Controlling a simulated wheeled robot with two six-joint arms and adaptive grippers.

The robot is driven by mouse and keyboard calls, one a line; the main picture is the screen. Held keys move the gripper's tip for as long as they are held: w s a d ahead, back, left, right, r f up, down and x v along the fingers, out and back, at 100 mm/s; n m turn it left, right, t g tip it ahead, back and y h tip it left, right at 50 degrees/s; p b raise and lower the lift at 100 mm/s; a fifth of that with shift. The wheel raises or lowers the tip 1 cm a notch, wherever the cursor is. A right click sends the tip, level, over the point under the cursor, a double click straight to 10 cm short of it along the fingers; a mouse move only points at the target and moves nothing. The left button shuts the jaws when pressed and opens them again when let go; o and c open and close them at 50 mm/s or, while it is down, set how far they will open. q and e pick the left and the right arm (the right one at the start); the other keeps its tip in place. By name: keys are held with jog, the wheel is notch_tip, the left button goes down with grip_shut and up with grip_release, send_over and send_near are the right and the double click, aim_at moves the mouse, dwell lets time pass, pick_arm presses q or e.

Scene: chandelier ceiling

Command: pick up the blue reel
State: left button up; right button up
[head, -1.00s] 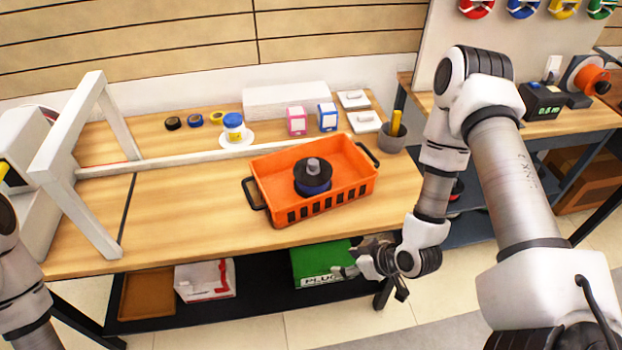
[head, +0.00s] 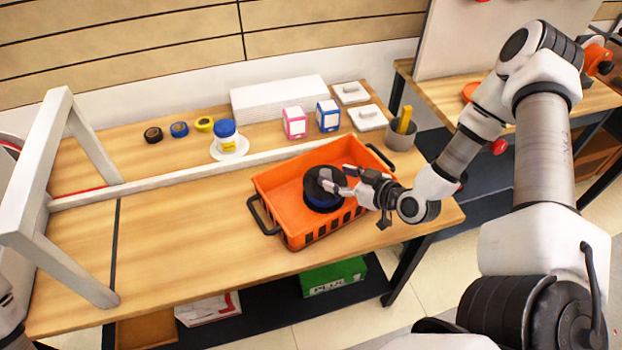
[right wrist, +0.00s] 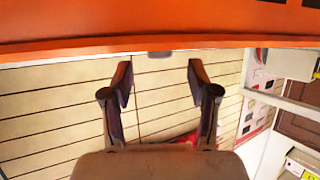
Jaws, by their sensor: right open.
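The blue reel (head: 313,190), dark on top with a blue band at its side, sits inside the orange crate (head: 278,208) on the workbench. My right gripper (head: 333,178) is open over the crate, its fingers reaching in from the right across the reel's top and partly hiding it. Whether they touch the reel I cannot tell. In the right wrist view, the two fingers (right wrist: 158,80) are spread with nothing held between them, and the orange crate wall (right wrist: 160,38) crosses the top. My left gripper is out of view.
Behind the crate stand a blue-lidded jar (head: 226,135), a pink box (head: 294,122), a blue box (head: 328,116) and a grey cup (head: 401,136). Tape rolls (head: 179,130) lie at the back left. A white frame (head: 150,186) spans the bench.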

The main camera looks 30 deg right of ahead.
aim_at(327, 173)
jog(key=shift+s, duration=0.15)
jog(key=x, duration=0.6)
jog(key=shift+r, duration=0.15)
jog(key=shift+s+r, duration=0.1)
jog(key=shift+s, duration=0.1)
jog(key=shift+c, duration=1.4)
grip_shut()
